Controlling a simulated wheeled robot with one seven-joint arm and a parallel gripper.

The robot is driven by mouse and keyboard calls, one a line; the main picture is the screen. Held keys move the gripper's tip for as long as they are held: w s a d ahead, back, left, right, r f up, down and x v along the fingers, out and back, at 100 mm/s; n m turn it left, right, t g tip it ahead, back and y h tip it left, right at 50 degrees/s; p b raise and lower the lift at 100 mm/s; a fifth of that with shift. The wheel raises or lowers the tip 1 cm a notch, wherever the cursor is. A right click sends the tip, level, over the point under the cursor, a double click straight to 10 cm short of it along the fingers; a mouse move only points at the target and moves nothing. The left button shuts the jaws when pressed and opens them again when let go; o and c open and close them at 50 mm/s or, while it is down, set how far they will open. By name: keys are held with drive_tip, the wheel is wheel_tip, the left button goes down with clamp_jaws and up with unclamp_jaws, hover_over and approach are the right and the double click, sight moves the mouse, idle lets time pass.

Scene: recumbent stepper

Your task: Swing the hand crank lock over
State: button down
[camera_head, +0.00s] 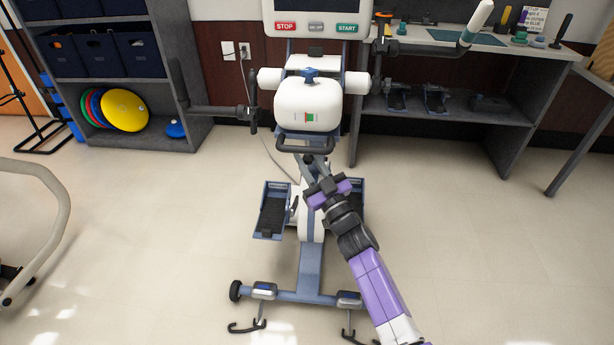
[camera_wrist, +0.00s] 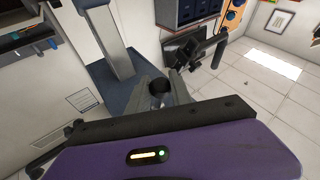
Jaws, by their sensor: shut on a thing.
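The recumbent stepper stands in the middle of the head view, with a white housing (camera_head: 307,103) and a blue star knob (camera_head: 310,73) on top. My gripper (camera_head: 310,163) is just below the dark loop handle at the housing's front. In the wrist view my gripper (camera_wrist: 160,90) has its two grey fingers on either side of a small dark round knob (camera_wrist: 157,86), apparently the hand crank lock, and is shut on it. My gripper and arm hide much of the column behind them in the head view.
A dark crank arm (camera_head: 215,109) sticks out left of the housing; another arm with a white grip (camera_head: 476,22) rises at the right. Pedals (camera_head: 271,213) flank the column. Shelves (camera_head: 100,70) and a bench (camera_head: 455,115) stand behind. The floor at left and right is mostly free.

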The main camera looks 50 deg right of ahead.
drive_tip(key=n+t+b, duration=0.1)
drive_tip(key=b, duration=0.2)
drive_tip(key=w+d+n+t+y+b, duration=0.1)
drive_tip(key=b, duration=0.1)
drive_tip(key=f+n+t+b, duration=0.1)
drive_tip(key=b, duration=0.2)
drive_tip(key=shift+w+d+n+y+b, duration=0.15)
drive_tip(key=shift+d+n+y+b, duration=0.15)
drive_tip(key=shift+d+y, duration=0.1)
drive_tip(key=b, duration=0.1)
drive_tip(key=n+t+y+b, duration=0.1)
drive_tip(key=n+b, duration=0.1)
drive_tip(key=shift+w+d+r+y, duration=0.25)
drive_tip(key=shift+r+y, duration=0.05)
drive_tip(key=shift+r, duration=0.1)
drive_tip(key=shift+r+t+y, duration=0.15)
drive_tip(key=shift+t+y, duration=0.15)
drive_tip(key=c, duration=1.2)
unclamp_jaws()
drive_tip(key=shift+o, duration=0.2)
drive_tip(key=v, duration=0.7)
drive_tip(key=shift+s+f+p, duration=0.3)
drive_tip(key=shift+p, duration=0.05)
